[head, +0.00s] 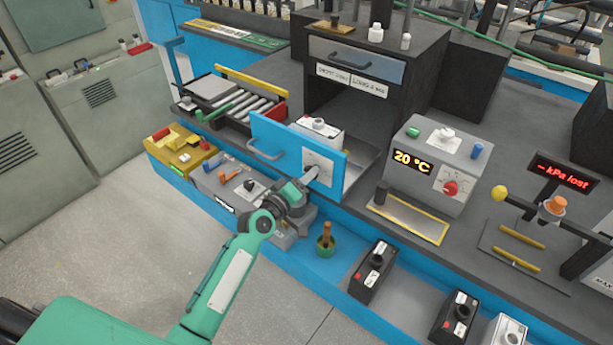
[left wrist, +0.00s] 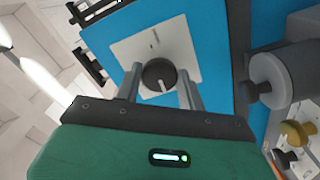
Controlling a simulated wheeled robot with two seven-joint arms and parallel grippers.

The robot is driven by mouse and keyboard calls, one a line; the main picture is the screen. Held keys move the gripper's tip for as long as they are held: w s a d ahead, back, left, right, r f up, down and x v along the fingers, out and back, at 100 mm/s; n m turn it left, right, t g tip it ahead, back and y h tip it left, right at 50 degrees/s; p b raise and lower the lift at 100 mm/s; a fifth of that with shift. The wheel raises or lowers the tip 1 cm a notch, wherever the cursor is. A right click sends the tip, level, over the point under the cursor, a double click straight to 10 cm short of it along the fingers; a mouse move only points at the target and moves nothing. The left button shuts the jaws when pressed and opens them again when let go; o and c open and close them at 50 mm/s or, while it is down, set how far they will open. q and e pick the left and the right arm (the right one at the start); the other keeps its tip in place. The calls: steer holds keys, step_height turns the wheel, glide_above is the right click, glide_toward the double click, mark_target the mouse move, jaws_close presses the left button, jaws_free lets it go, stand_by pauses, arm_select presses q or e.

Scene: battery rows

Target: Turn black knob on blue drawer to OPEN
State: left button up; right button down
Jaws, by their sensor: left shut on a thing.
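The blue drawer front (head: 268,137) stands out from the dark cabinet, with a grey handle on its left part. A white plate (head: 326,162) is on its right part. In the left wrist view, the round black knob (left wrist: 156,73) sits on the white plate (left wrist: 192,48), with a pale pointer line towards the lower edge of the picture. The plate's lettering is too small to read. My left gripper (head: 308,178) reaches the plate from the front, its fingers on either side of the knob, shut on it. In the head view the gripper mostly hides the knob. My right gripper is not in view.
A white-topped box (head: 318,127) stands behind the drawer front. A grey control unit (head: 440,160) with a 20 °C display is to the right. A green cup (head: 325,248) and black boxes (head: 372,275) line the lower blue ledge. The floor at left is clear.

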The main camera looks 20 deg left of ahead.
arm_select(q)
steer(key=shift+n, duration=0.3)
stand_by(0.4)
steer(key=o, duration=0.9)
steer(key=shift+o, duration=0.3)
steer(key=b+v, duration=0.2)
steer(key=v, duration=1.2)
steer(key=shift+w+d, duration=0.1)
